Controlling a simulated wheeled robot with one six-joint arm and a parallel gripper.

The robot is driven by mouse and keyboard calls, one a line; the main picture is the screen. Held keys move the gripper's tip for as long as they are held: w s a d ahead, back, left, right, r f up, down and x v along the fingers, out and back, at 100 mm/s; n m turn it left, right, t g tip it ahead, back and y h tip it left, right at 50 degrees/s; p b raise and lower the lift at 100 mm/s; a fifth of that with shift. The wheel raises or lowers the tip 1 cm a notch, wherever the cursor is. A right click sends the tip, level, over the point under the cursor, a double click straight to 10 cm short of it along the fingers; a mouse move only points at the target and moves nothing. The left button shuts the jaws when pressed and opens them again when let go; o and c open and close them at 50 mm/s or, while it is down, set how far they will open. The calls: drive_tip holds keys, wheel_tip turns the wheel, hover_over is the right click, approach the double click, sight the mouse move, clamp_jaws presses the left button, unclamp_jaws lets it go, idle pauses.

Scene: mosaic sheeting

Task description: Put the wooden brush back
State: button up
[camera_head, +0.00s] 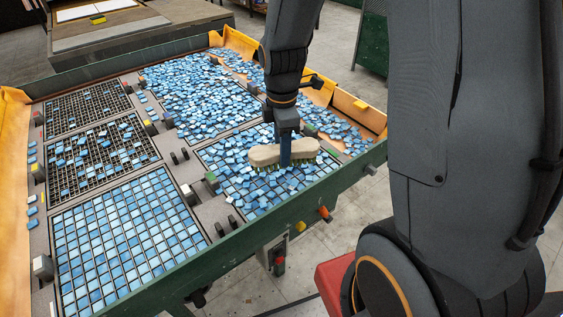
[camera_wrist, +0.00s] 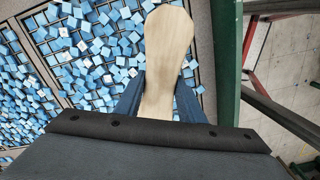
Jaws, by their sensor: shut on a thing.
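The wooden brush (camera_head: 265,154) has a pale wooden back and green-yellow bristles pointing down. It shows in the head view over the front right grid of the table. My gripper (camera_head: 285,160) is shut on the brush around its middle. In the wrist view the pale wooden back of the brush (camera_wrist: 168,45) stands out between the two blue fingers of my gripper (camera_wrist: 159,100). The bristles are hidden there. Whether the bristles touch the tiles below I cannot tell.
The green-edged table (camera_head: 247,240) holds several framed grids. The front left grid (camera_head: 125,240) is filled with blue tiles; loose tiles (camera_head: 195,90) heap at the back. Small knobs stand on the grey dividers. A red object (camera_head: 333,283) is by the table's front right.

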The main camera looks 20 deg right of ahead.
drive_tip(key=shift+f+p, duration=0.45)
drive_tip(key=shift+f, duration=2.1)
drive_tip(key=shift+f, duration=0.15)
drive_tip(key=o, duration=1.1)
